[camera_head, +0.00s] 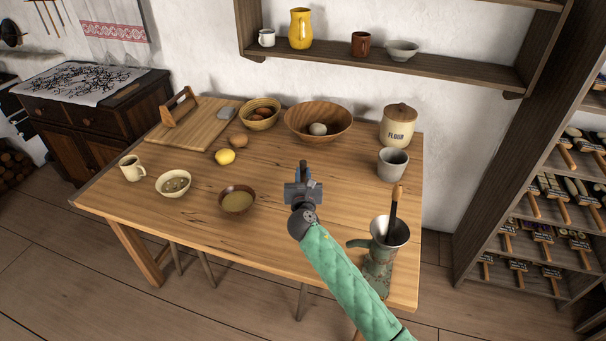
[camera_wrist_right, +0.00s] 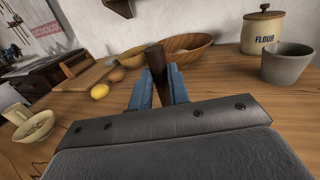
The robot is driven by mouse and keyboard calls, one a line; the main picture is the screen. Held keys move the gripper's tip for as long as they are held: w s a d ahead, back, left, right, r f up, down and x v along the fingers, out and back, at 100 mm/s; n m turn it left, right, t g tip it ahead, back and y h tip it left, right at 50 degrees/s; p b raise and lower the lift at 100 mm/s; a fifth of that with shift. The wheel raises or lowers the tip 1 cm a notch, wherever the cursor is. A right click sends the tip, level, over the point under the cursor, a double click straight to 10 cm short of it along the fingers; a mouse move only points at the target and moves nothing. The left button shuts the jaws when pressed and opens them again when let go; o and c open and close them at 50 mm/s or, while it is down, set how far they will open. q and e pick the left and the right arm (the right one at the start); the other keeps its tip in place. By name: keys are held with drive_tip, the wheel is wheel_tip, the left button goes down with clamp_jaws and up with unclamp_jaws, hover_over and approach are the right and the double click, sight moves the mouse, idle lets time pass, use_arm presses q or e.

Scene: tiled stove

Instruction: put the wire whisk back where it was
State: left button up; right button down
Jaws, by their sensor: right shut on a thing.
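My right gripper (camera_head: 303,172) is above the middle of the wooden table, right of the brown bowl and in front of the big wooden bowl. It is shut on a dark brown handle, which stands up between the blue fingers in the wrist view (camera_wrist_right: 155,58). The handle may be the wire whisk's; no wires show, and whatever is below the fingers is hidden by my gripper. My left gripper is not in view.
The table (camera_head: 300,240) holds a brown bowl (camera_head: 237,203), lemon (camera_head: 225,157), big wooden bowl (camera_head: 325,119), grey cup (camera_head: 392,165) and flour jar (camera_head: 398,128). A green grinder-like thing (camera_head: 378,270) with a wooden-handled tool (camera_head: 394,212) stands right of my arm. The table's front middle is clear.

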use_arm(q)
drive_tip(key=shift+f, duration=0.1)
use_arm(e)
drive_tip(key=shift+f, duration=0.15)
drive_tip(key=shift+f, duration=0.15)
drive_tip(key=c, duration=1.3)
unclamp_jaws()
drive_tip(key=shift+c, duration=0.2)
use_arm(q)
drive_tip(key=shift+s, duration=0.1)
